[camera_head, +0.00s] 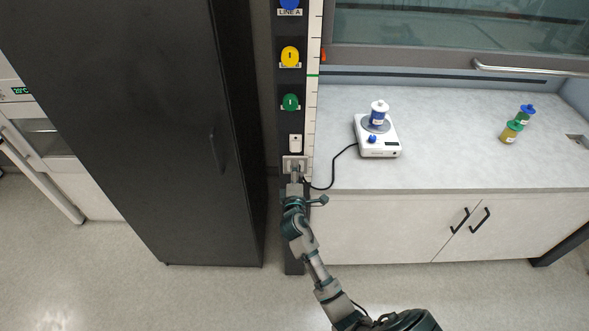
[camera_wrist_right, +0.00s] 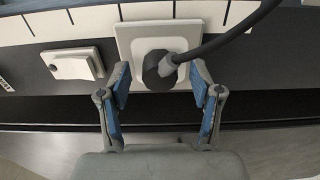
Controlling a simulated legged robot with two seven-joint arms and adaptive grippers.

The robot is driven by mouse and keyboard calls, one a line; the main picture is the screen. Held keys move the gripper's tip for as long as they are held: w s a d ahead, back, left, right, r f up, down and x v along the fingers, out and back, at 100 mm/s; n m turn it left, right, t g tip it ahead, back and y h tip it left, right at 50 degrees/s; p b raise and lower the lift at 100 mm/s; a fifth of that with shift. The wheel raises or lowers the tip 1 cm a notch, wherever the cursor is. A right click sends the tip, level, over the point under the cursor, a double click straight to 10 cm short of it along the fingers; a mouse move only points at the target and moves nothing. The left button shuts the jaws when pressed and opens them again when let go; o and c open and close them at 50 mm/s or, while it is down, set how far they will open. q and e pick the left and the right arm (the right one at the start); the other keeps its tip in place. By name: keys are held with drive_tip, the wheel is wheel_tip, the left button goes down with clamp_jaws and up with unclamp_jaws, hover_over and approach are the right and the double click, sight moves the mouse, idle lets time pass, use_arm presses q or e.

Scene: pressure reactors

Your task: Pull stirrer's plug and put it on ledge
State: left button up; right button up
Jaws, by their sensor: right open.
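The stirrer (camera_head: 378,135) is a white hotplate unit on the grey counter, with a blue-labelled bottle on its round plate. Its black cable runs left to the socket (camera_head: 290,163) on the dark column. In the right wrist view the dark round plug (camera_wrist_right: 158,70) sits in the white socket plate (camera_wrist_right: 128,40), its cable leading up and right. My right gripper (camera_head: 295,178) is at the socket. In the wrist view its blue-padded fingers (camera_wrist_right: 160,90) are open, one on each side of the plug, with gaps visible. My left gripper is not in view. The ledge is the counter top (camera_head: 450,168), if that is meant.
A white switch (camera_head: 295,143) is just above the socket, and green (camera_head: 291,102) and yellow (camera_head: 290,56) knobs are higher on the column. A tall dark cabinet (camera_head: 130,120) stands left.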

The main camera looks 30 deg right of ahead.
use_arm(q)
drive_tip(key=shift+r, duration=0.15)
use_arm(e)
drive_tip(key=shift+d, duration=0.2)
drive_tip(key=shift+c, duration=0.2)
clamp_jaws()
drive_tip(key=shift+a, duration=0.1)
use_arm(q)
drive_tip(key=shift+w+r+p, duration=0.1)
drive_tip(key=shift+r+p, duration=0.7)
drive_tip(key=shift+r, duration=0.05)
use_arm(e)
drive_tip(key=shift+v, duration=3)
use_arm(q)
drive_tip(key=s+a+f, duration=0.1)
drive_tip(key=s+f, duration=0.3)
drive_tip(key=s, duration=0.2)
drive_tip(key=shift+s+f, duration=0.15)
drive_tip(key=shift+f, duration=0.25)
use_arm(e)
drive_tip(key=s+a+f+n+t+y, duration=0.1)
drive_tip(key=s+a+n+y, duration=0.2)
drive_tip(key=a, duration=0.4)
drive_tip(key=s+a+f+n+t+y, duration=0.1)
drive_tip(key=s+a+n+y, duration=0.2)
drive_tip(key=s+a+y, duration=0.2)
drive_tip(key=shift+a+t+y, duration=0.4)
drive_tip(key=shift+a+y, duration=0.4)
drive_tip(key=shift+a, duration=0.1)
